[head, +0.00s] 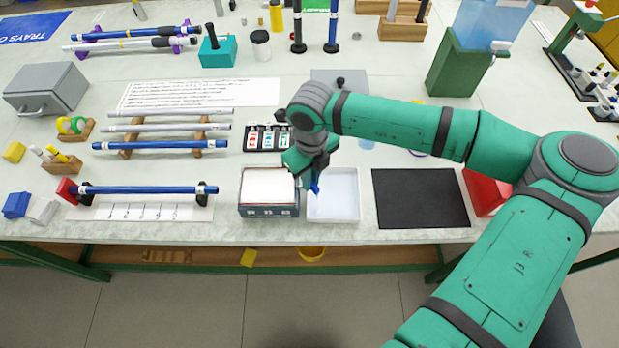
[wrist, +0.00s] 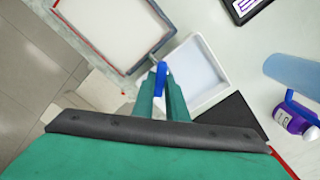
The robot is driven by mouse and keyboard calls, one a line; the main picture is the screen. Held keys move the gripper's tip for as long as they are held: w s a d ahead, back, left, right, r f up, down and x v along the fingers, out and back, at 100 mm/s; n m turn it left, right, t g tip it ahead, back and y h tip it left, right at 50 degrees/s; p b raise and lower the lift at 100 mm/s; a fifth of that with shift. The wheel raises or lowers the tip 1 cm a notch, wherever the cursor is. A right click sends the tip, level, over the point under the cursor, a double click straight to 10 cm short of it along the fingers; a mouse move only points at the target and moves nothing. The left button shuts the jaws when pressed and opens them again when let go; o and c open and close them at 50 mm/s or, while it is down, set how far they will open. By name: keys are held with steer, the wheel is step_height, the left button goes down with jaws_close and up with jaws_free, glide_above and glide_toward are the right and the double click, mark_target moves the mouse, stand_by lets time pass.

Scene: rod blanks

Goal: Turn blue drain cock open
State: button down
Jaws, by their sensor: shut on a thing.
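The blue drain cock (wrist: 161,77) shows in the wrist view as a small blue lever between my two green fingers. A grey fitting sits beside it at the corner of the open box (wrist: 122,62) with pale contents. In the head view the cock (head: 316,188) is a small blue tip under my gripper (head: 316,178). My gripper (wrist: 161,84) is shut on the lever. The dark-sided box (head: 268,210) stands left of the white tray (head: 345,216), and the cock is over the tray's left part. My fingers hide part of the lever, so its setting is unclear.
A black mat (head: 420,198) lies right of the tray, with a red block (head: 482,190) beyond it. A framed set of small vials (head: 267,138) lies behind the box. A blue rod (head: 150,189) rests on stands to the left. The table's front edge is close.

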steer(key=n, duration=0.7)
steer(key=shift+w+d, duration=0.3)
steer(key=shift+w+n, duration=0.15)
steer(key=shift+n, duration=1.25)
steer(key=c, duration=2)
jaws_free()
steer(key=shift+c, duration=0.2)
steer(key=shift+w, duration=0.1)
